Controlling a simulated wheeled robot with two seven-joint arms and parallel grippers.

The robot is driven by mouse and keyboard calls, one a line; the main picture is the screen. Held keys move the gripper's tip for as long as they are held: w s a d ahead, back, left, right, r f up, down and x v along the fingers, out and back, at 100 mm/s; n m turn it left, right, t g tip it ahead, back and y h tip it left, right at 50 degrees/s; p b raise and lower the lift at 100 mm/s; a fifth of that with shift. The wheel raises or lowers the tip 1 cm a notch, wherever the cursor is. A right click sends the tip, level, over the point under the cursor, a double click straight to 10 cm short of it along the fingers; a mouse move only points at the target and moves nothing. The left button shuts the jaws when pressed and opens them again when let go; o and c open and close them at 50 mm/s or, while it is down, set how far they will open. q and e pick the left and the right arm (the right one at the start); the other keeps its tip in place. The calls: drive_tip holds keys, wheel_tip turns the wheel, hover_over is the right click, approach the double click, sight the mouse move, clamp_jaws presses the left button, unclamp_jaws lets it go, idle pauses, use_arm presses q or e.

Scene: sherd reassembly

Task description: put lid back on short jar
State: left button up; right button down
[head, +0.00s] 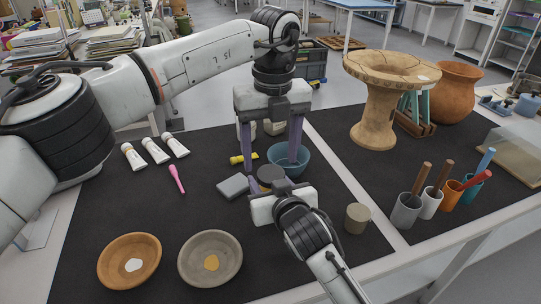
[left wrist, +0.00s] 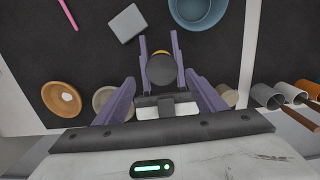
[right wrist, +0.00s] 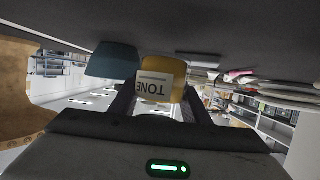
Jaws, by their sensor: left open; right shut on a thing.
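A short yellow jar (right wrist: 178,78) with a white label shows between the fingers of my right gripper (right wrist: 158,92), which is shut on it. A dark grey disc (left wrist: 161,70), like a lid, lies over the jar in the left wrist view, with a yellow sliver past its edge. The disc also shows in the head view (head: 271,172). I cannot tell whether it sits fully on the jar. My left gripper (head: 271,160) is open and points down, its purple fingers apart around the disc's area and not touching it.
A blue bowl (head: 292,160) stands close behind the jar, and a grey block (head: 233,187) lies to its left. A beige cup (head: 357,218) stands right. Two shallow bowls, orange (head: 110,262) and grey (head: 192,268), lie front left. Tool cups (head: 405,212) stand farther right.

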sight(271, 173)
use_arm(q)
wheel_tip(271, 173, up, 4)
drive_tip(key=shift+d, duration=0.15)
drive_tip(key=shift+f, duration=0.2)
drive_tip(key=f, duration=0.7)
drive_tip(key=shift+w+f, duration=0.25)
drive_tip(key=shift+f, duration=0.15)
drive_tip(key=c, duration=1.1)
drive_tip(key=shift+m, duration=1.7)
drive_tip(key=shift+c, duration=0.2)
